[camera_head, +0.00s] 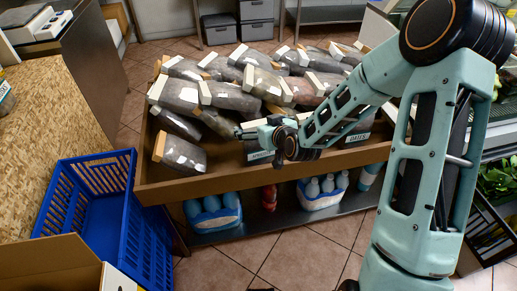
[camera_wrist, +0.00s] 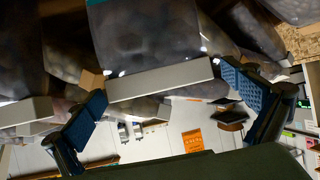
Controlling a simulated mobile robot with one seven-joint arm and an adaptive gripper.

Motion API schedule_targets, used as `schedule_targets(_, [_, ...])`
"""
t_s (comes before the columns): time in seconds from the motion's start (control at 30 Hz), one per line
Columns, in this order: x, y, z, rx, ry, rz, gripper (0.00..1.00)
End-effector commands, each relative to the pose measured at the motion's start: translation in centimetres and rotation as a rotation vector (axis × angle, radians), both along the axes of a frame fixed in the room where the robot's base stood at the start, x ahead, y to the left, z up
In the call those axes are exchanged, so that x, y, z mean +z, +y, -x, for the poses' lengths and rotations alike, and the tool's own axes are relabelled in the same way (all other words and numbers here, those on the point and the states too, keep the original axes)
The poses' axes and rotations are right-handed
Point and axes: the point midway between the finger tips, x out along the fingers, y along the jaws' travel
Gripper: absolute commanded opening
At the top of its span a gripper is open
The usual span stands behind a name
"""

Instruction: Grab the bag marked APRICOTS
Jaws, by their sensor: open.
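Several clear plastic bags of dried goods with pale or tan top strips lie heaped in a wooden display bin (camera_head: 215,187) in the head view. No lettering on the bags is legible, so I cannot tell which is marked APRICOTS. My gripper (camera_head: 242,131) is low over the front middle of the heap, pointing left. In the wrist view my gripper (camera_wrist: 163,84) is open, with a blue pad on each side. A greyish bag (camera_wrist: 145,35) with a white strip shows between and beyond the pads. I cannot tell whether they touch it.
Blue-capped bottle packs (camera_head: 213,214) stand on the shelf below. A blue basket (camera_head: 100,205) stands at left, beside a speckled counter (camera_head: 60,120). Tiled floor is open in front.

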Motion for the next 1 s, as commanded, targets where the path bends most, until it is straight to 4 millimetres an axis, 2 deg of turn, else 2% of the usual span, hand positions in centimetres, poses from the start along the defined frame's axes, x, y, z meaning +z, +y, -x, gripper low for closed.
schedule_targets(0.27, [-0.11,0.09,-0.19,0.0,0.001,0.0,0.98])
schedule_targets(0.9, [-0.12,0.1,-0.15,0.001,0.001,0.0,0.27])
schedule_targets(0.93, [-0.12,0.1,-0.15,0.0,0.002,-0.001,0.24])
schedule_targets(1.0, [0.03,0.13,-0.22,0.0,-0.003,-0.001,0.24])
